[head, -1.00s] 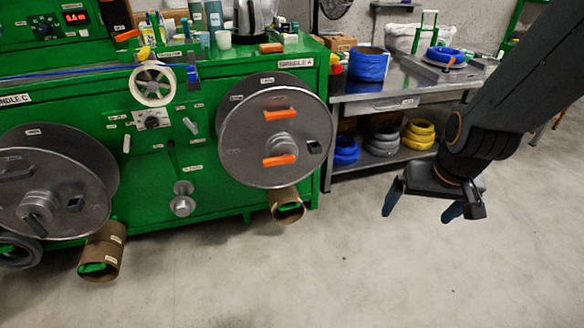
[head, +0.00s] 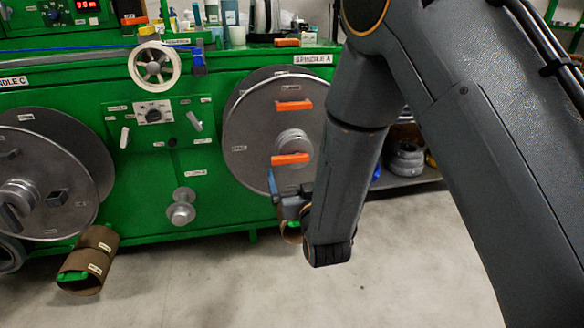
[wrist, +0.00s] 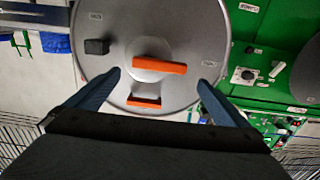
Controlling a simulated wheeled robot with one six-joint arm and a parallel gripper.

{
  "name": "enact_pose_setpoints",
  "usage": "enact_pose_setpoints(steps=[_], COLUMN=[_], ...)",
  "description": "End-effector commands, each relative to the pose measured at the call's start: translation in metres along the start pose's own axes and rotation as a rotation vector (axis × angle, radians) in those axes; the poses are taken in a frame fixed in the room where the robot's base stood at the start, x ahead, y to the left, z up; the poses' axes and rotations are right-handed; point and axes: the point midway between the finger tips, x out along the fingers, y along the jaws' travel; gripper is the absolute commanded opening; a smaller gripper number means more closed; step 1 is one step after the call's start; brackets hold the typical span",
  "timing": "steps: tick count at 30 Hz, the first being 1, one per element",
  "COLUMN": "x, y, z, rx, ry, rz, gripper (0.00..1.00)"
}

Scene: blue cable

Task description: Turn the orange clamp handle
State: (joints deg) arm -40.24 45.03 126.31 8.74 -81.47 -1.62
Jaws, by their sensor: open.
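Two orange bars are on the grey disc (head: 252,130) under the SPINDLE A label. The lower orange handle (head: 290,159) stands out in front of the hub; the upper orange bar (head: 294,105) lies nearer the rim. The wrist view sees them upside down: the hub handle (wrist: 160,65) lies between my finger tips, the other bar (wrist: 144,100) just above my palm. My gripper (head: 288,188) is open and empty, in front of the lower disc, with its fingers pointing towards it. In the wrist view my gripper (wrist: 159,77) shows no contact with the handle.
A black block (wrist: 97,46) sits on the disc beside the handle. A second grey reel (head: 45,175) stands left. Knobs and a dial (head: 153,113) are on the green panel between them. A cardboard tube (head: 88,262) is low at left. The foreground floor is clear.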

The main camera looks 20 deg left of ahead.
Motion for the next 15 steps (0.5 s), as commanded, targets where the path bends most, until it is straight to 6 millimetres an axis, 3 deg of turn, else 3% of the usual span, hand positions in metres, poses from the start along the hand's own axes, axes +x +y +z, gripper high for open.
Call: enact_pose_setpoints(steps=[15], x=[0.067], y=[0.001], z=[0.0], rx=[0.0], ry=[0.0], rz=[0.002], gripper=[1.0])
